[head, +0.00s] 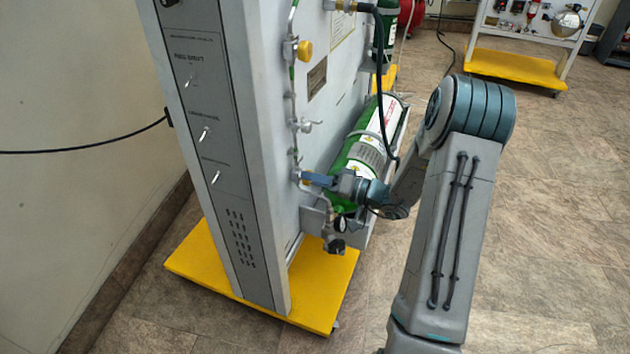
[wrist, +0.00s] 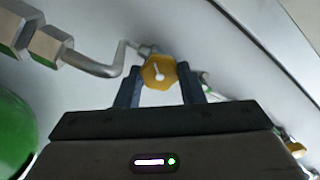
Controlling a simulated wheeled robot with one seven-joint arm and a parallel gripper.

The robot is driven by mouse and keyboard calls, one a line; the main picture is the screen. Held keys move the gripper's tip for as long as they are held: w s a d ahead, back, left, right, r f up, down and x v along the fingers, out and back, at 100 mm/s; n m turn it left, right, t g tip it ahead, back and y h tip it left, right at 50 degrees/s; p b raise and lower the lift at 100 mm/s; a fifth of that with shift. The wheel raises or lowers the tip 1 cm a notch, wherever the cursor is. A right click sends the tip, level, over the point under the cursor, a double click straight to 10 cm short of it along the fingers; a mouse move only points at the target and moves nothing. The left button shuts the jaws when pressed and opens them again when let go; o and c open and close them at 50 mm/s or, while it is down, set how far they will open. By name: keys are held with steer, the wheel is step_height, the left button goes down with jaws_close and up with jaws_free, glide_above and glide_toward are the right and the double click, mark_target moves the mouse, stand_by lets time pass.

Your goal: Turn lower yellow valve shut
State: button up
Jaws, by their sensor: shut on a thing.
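The lower yellow valve (wrist: 158,72) sits between my gripper's two fingers in the wrist view, with a white mark on its face. In the head view only a bit of the lower valve (head: 307,178) shows at the panel, at the tip of my gripper (head: 312,179). My gripper (wrist: 160,88) is shut on the valve knob, one finger on each side. The upper yellow valve (head: 304,51) is higher on the same panel, apart from my gripper.
A green cylinder (head: 362,150) lies beside the panel, close to my wrist. A silver valve (head: 308,126) is between the yellow ones. Metal pipe (wrist: 95,66) runs left of the knob. A yellow base (head: 325,285) sticks out below. The floor at right is open.

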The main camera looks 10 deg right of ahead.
stand_by(0.3)
steer(key=o, duration=1)
steer(key=shift+d, duration=0.15)
steer(key=v, duration=1.3)
steer(key=shift+s+d+p, duration=0.25)
steer(key=shift+p, duration=0.1)
